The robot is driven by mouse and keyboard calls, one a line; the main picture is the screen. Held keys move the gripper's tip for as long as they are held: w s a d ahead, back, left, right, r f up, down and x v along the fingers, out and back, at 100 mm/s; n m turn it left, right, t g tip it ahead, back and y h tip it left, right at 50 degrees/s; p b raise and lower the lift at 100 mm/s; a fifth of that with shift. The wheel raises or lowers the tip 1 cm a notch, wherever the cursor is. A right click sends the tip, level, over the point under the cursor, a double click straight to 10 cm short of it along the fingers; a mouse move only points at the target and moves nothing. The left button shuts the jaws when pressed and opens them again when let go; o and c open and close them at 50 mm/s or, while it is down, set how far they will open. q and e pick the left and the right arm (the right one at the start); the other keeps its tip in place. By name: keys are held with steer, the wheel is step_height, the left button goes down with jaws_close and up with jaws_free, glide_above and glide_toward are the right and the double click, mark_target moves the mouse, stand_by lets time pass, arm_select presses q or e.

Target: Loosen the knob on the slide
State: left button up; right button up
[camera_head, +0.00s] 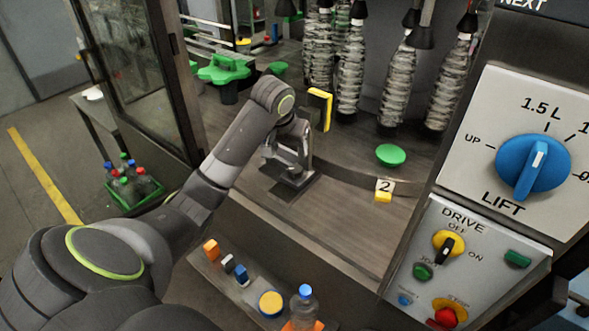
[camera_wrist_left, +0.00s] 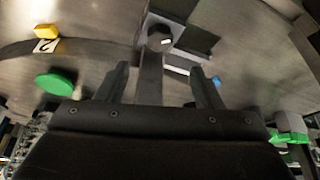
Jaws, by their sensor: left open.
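My left gripper (camera_head: 291,165) is above a dark slide (camera_head: 292,190) on the machine deck. In the left wrist view its two fingers (camera_wrist_left: 160,78) are apart, with nothing gripped between them. A dark faceted knob (camera_wrist_left: 159,38) with a small light mark on its face shows just beyond the fingertips, roughly centred between them. It sits at the end of a grey bar. I cannot tell whether the fingers overlap the knob in depth. In the head view the gripper largely hides the knob. My right gripper is not in view.
A green disc (camera_head: 390,155) and a yellow block marked 2 (camera_head: 384,191) are right of the slide. Wrapped bottles (camera_head: 398,85) hang behind. A control panel (camera_head: 467,262) stands at right. A blue-capped bottle (camera_head: 304,305) and small coloured blocks are on the front ledge.

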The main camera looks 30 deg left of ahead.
arm_select(q)
steer(key=p, duration=0.1)
glide_toward(295, 169)
step_height(295, 169, down, 3)
steer(key=x, duration=0.2)
steer(key=w+p+x, duration=0.1)
steer(key=x, duration=0.1)
steer(key=shift+w+a+f, duration=0.1)
steer(key=shift+w+f, duration=0.2)
steer(key=shift+f, duration=0.35)
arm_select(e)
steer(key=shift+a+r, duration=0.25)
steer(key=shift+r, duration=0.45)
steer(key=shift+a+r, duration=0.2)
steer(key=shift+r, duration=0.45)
arm_select(q)
steer(key=shift+c, duration=0.3)
steer(key=c, duration=0.9)
